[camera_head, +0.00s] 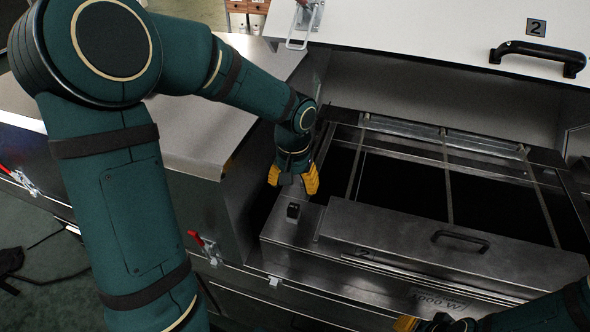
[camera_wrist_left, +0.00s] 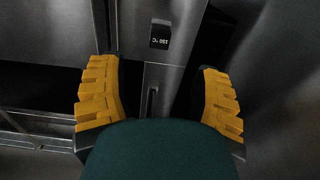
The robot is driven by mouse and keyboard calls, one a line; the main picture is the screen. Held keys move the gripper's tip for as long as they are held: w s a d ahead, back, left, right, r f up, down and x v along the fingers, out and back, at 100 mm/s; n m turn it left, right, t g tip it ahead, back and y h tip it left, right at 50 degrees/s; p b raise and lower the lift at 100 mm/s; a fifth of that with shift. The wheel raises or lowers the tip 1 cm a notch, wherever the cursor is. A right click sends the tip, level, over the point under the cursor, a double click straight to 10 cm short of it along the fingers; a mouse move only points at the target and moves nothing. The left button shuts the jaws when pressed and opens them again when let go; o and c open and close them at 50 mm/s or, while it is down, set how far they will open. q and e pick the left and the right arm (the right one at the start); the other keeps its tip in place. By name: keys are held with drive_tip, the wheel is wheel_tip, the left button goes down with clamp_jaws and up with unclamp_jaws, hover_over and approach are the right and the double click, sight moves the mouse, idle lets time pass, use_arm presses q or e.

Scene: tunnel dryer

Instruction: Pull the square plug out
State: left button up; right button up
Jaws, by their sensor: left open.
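A small black block (camera_head: 293,210) sits on the left end of the steel machine top. No other plug is clearly seen. My left gripper (camera_head: 292,181) is open and empty, pointing down just behind the block. In the left wrist view its yellow fingers (camera_wrist_left: 157,72) stand wide apart, with a narrow dark slot (camera_wrist_left: 151,103) in the steel between them. My right gripper (camera_head: 408,324) is mostly cut off at the bottom edge.
A steel cover (camera_head: 400,243) marked 2 with a black handle lies right of the block. Behind it is a dark framed opening with thin bars (camera_head: 447,185). A raised white lid (camera_head: 440,40) with a black handle stands at the back. A steel cabinet (camera_head: 215,125) is at left.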

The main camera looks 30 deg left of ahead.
sight(293, 207)
use_arm(q)
wheel_tip(293, 207, down, 9)
drive_tip(key=shift+f+b, duration=0.1)
drive_tip(key=shift+b, duration=0.5)
drive_tip(key=shift+s, duration=0.15)
clamp_jaws()
